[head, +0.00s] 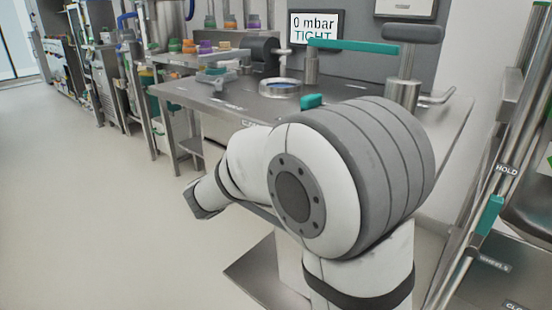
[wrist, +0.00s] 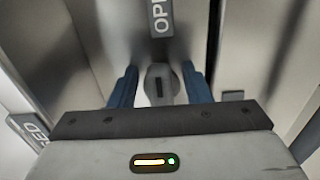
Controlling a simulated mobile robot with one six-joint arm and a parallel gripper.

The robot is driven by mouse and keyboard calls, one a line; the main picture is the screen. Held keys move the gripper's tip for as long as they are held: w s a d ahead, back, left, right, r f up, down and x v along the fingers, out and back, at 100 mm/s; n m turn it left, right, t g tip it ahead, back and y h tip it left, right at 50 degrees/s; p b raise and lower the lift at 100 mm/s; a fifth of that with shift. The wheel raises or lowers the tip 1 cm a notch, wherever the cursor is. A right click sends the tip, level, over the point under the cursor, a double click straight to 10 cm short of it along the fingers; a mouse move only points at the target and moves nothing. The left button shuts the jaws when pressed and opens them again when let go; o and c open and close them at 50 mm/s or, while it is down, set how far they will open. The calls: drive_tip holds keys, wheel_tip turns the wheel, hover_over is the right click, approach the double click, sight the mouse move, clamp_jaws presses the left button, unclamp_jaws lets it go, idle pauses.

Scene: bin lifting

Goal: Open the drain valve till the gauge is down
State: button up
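A wall screen (head: 315,27) in the head view reads "0 mbar" and "TIGHT". In the wrist view my gripper (wrist: 160,67) has its two blue fingers apart, one on each side of a grey valve handle (wrist: 160,82) with a dark slot. Narrow gaps seem to remain between the handle and both fingers. A label starting "OPE" (wrist: 161,18) lies beyond the handle, and a label ending "ED" (wrist: 30,130) is at the left.
A steel bench (head: 215,100) carries a round port (head: 280,87), a long teal lever (head: 352,46) and a small teal handle (head: 311,101). A trolley frame (head: 500,150) stands close on the right. The floor (head: 80,200) at left is clear.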

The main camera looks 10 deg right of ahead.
drive_tip(key=p+v, duration=0.2)
drive_tip(key=v, duration=0.6)
drive_tip(key=shift+p, duration=0.3)
